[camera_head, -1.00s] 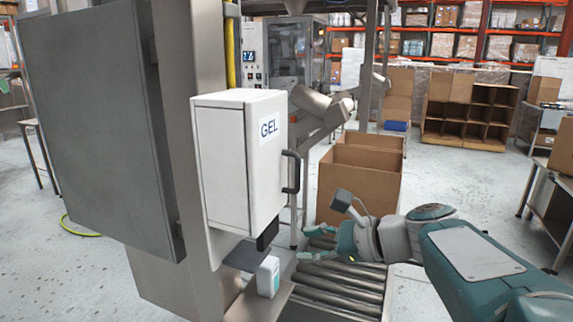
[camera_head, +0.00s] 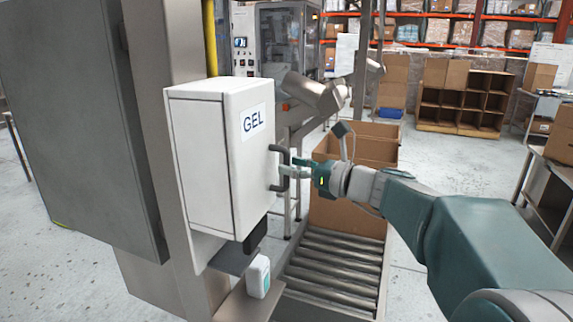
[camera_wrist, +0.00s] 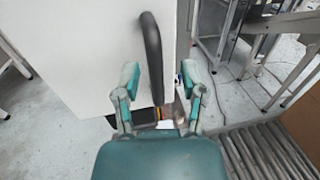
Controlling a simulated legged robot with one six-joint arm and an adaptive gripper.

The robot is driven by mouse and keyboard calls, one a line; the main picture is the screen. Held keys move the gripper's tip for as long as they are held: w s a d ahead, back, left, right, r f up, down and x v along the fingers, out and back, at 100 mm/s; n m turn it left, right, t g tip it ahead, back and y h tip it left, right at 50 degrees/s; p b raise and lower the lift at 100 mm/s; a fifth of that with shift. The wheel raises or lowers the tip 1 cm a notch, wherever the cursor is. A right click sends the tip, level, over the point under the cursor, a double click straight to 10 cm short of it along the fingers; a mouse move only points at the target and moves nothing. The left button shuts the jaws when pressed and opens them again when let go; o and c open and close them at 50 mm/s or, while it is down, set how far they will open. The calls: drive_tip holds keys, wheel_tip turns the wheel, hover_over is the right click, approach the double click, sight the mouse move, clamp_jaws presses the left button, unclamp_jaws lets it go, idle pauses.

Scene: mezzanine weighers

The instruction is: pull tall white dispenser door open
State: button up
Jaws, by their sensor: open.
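The tall white dispenser (camera_head: 215,165), labelled GEL, is fixed to a steel post, and its door looks shut. Its black handle (camera_head: 281,168) stands out along the right edge of the door. My gripper (camera_head: 292,170) is at the handle, reaching in from the right. In the wrist view the dispenser door (camera_wrist: 95,55) fills the upper left. The handle (camera_wrist: 152,60) runs down between the two open teal fingers of my gripper (camera_wrist: 160,82). I see a gap between the handle and each finger.
A small white bottle (camera_head: 258,277) stands on a shelf below the dispenser. A roller conveyor (camera_head: 335,262) with an open cardboard box (camera_head: 350,205) lies behind and right. A grey cabinet (camera_head: 75,120) stands at the left.

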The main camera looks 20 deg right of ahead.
drive_tip(key=shift+w+a, duration=0.4)
drive_tip(key=shift+w, duration=0.1)
drive_tip(key=shift+a, duration=0.45)
clamp_jaws()
drive_tip(key=shift+d, duration=0.15)
